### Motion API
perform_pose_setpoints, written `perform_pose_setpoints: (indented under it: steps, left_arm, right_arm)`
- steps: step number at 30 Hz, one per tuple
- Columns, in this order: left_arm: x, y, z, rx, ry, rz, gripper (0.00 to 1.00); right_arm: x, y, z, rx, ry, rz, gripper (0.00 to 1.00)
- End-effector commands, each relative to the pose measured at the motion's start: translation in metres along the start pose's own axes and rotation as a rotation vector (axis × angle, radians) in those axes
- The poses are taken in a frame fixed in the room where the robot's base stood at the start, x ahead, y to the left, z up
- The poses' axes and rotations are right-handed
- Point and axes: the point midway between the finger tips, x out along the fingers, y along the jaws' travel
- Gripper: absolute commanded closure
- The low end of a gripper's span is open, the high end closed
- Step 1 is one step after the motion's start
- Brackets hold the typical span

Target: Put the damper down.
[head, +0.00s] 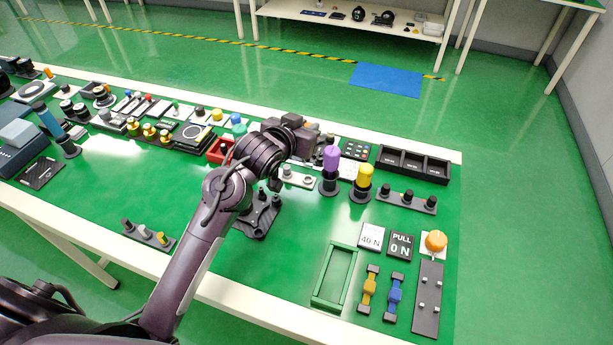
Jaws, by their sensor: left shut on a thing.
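My left gripper (303,138) is over the far middle part of the green-topped table (285,255). It is shut on the damper, which is largely hidden behind the gripper and wrist, so its shape and any gap to the table cannot be told. The gripper is just left of a purple cylinder (331,157) on a dark round base. My right gripper is not in view.
A yellow cylinder (364,178) stands right of the purple one. A black three-compartment tray (413,164) lies at the far right. A green open frame (334,277) lies in front, beside yellow (370,289) and blue (394,297) pieces. Bare green tabletop shows left of the frame.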

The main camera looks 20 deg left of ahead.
Motion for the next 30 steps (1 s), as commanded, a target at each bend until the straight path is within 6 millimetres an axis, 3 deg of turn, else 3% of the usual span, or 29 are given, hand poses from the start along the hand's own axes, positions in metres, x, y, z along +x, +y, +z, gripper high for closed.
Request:
perform_pose_setpoints:
  steps: [1,6,12,18,24,30]
  left_arm:
    - [0.006,0.000,0.017,0.000,-0.008,0.000,1.00]
    - [0.023,0.000,0.058,0.000,-0.006,0.000,1.00]
    - [0.039,-0.001,0.096,0.000,-0.002,-0.002,1.00]
    - [0.046,0.000,0.112,0.002,-0.001,-0.001,1.00]
    - [0.057,-0.001,0.139,0.000,-0.002,-0.002,1.00]
    - [0.060,-0.001,0.147,0.001,0.002,-0.002,1.00]
  right_arm:
    - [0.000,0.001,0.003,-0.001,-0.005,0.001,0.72]
    - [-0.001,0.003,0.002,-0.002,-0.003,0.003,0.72]
    - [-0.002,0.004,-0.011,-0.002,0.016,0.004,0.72]
    - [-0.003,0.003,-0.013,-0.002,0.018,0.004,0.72]
    - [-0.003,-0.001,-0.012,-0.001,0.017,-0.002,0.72]
    - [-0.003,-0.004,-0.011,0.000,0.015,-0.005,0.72]
